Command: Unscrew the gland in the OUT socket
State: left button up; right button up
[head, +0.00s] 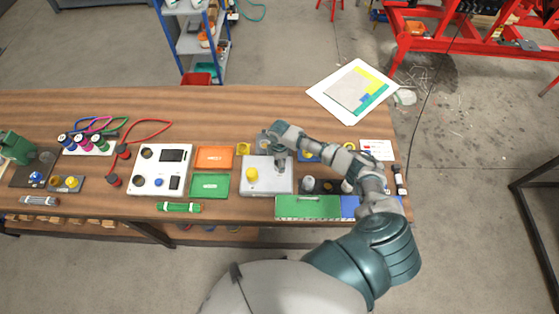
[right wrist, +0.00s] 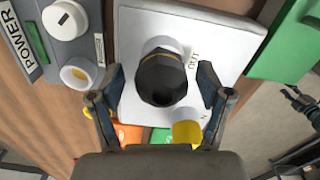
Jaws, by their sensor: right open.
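In the right wrist view a black hexagonal gland (right wrist: 162,80) with a round dark opening stands in the OUT socket, above a white collar, on a light grey block (right wrist: 218,35). A yellow plug (right wrist: 187,131) sits in the other socket of that block. My right gripper (right wrist: 158,92) is open, its fingers on either side of the gland with visible gaps. In the head view my right gripper (head: 280,168) hangs over the block (head: 268,188) and hides the gland. A dark jointed shape at the wrist view's right edge looks like my left gripper (right wrist: 301,104), too small to read.
A panel marked POWER (right wrist: 70,28) lies beside the block. An orange tray (head: 215,157) and a green tray (head: 209,185) lie to its left, a green mat (head: 307,208) to its front right. A white device box (head: 160,170) stands further left.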

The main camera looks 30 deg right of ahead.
jog(key=m, duration=0.9)
jog(key=c, duration=1.2)
jog(key=n, duration=0.9)
jog(key=o, duration=1.2)
